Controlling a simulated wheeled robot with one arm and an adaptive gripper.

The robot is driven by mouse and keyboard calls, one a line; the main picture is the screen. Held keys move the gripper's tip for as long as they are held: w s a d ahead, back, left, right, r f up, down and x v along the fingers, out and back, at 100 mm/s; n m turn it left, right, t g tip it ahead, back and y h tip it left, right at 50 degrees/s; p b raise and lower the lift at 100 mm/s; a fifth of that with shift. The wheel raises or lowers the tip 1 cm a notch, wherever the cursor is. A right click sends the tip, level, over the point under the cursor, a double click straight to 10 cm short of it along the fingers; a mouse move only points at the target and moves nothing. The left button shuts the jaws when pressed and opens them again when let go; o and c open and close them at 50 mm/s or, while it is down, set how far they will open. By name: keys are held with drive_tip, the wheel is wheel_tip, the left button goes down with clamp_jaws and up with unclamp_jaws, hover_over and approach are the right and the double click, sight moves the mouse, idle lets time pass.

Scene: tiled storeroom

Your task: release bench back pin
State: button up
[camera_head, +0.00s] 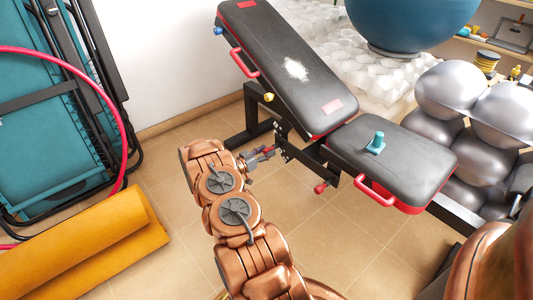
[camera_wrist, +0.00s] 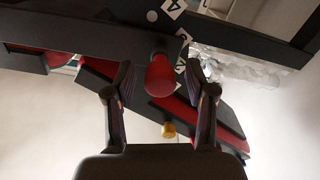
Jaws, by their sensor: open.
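The weight bench has a black, red-edged back pad (camera_head: 285,62), tilted up, and a seat pad (camera_head: 405,160). My gripper (camera_head: 265,153) is beside the bench frame under the back pad. In the wrist view, my gripper (camera_wrist: 159,76) is open, with one finger on each side of a red pin knob (camera_wrist: 159,73). The fingers look apart from the knob. The knob sits at a dark frame bar with white number labels (camera_wrist: 172,5). A yellow knob (camera_wrist: 169,130) shows lower; it is also in the head view (camera_head: 268,97). Another red knob (camera_head: 320,187) is below the seat.
A light-blue object (camera_head: 376,143) stands on the seat. Silver balls (camera_head: 450,88) and a large blue ball (camera_head: 410,20) are at the right. An orange rolled mat (camera_head: 85,245) and teal folded items (camera_head: 50,110) are at the left. Tiled floor between is clear.

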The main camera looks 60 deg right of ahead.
drive_tip(key=shift+d, duration=0.2)
clamp_jaws()
idle(0.5)
